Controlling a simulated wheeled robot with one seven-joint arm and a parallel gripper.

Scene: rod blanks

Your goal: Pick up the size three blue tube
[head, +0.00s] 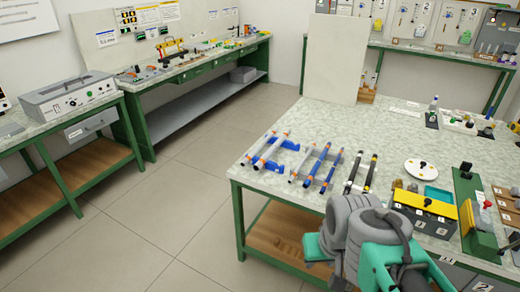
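Several rods lie side by side near the left front of the marbled green-framed table (390,135). Two blue tubes (317,163) (331,171) with orange and pale parts lie in the middle of the row. Left of them is a thin whitish tube (301,163), and further left are two whitish tubes (270,151) over a blue holder. Two black rods (370,173) (354,171) lie to the right. No size marks on the tubes are readable. My grey and teal arm shows at the bottom, apart from the tubes; my gripper does not show.
A black box with a yellow top (425,202), a white disc (421,169) and a green fixture (470,200) stand at the right. An upright pale panel (333,58) rises at the back. The table middle behind the rods is clear. Floor is open at left.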

